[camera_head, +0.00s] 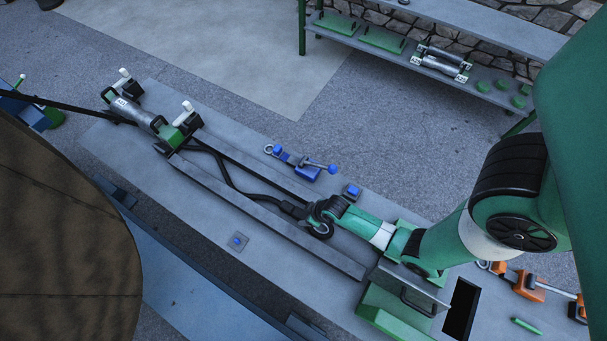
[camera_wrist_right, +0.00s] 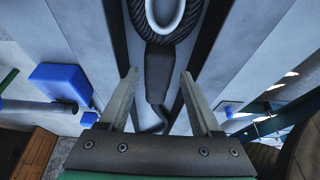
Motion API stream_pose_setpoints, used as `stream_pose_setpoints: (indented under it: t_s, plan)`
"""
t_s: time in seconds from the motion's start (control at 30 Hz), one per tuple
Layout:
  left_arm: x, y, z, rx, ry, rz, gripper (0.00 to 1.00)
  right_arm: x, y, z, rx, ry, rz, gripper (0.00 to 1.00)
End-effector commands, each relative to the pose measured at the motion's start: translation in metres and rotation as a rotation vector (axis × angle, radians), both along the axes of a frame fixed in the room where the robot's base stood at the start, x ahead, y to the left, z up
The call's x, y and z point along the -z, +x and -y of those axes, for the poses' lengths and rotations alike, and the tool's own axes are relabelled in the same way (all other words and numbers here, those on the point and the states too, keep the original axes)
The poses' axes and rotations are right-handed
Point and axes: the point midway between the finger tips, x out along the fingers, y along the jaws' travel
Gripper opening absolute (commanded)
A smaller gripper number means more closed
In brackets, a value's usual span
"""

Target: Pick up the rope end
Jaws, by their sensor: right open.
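The rope end is a dark loop with a pale metal eye (camera_wrist_right: 165,16) and a black sleeve (camera_wrist_right: 158,72) in the right wrist view. In the head view, the black rope (camera_head: 231,184) runs from the roller device to the sleeve (camera_head: 292,210) and the eye, partly hidden by my right gripper. My right gripper (camera_wrist_right: 160,73) is open, its fingers appearing on either side of the sleeve. I cannot tell whether they reach down around it. In the head view the right gripper (camera_head: 322,212) is over the loop. My left gripper is not in view.
The rope end lies in a channel between raised rails (camera_head: 270,222) on the grey bench. A roller device (camera_head: 150,120) stands at its far end. A blue clamp (camera_head: 302,163) and blue block (camera_head: 352,191) lie beside it. Orange tools (camera_head: 525,284) lie right. A large brown reel (camera_head: 60,230) stands left.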

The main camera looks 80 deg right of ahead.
Motion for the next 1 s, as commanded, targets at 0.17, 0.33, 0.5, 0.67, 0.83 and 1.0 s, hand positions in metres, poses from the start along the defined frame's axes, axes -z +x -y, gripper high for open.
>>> stream_pose_setpoints:
  t_s: [0.17,0.33,0.5,0.67,0.83,1.0]
  plan:
    - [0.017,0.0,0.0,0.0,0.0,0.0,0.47,0.032,0.012,0.006,0.0,0.0,-0.001,0.65]
    - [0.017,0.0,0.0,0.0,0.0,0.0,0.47,0.035,0.015,0.007,0.0,0.0,0.001,0.65]
    - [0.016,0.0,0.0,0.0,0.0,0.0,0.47,0.035,0.014,0.006,0.0,0.0,0.0,0.56]
    - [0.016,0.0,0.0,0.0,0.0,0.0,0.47,0.035,0.014,0.006,0.0,0.0,0.0,0.27]
    - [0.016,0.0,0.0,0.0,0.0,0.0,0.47,0.035,0.014,0.006,0.0,0.0,0.0,0.0]
    - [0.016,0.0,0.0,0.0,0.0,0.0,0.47,0.034,0.014,0.006,0.0,0.0,0.0,0.0]
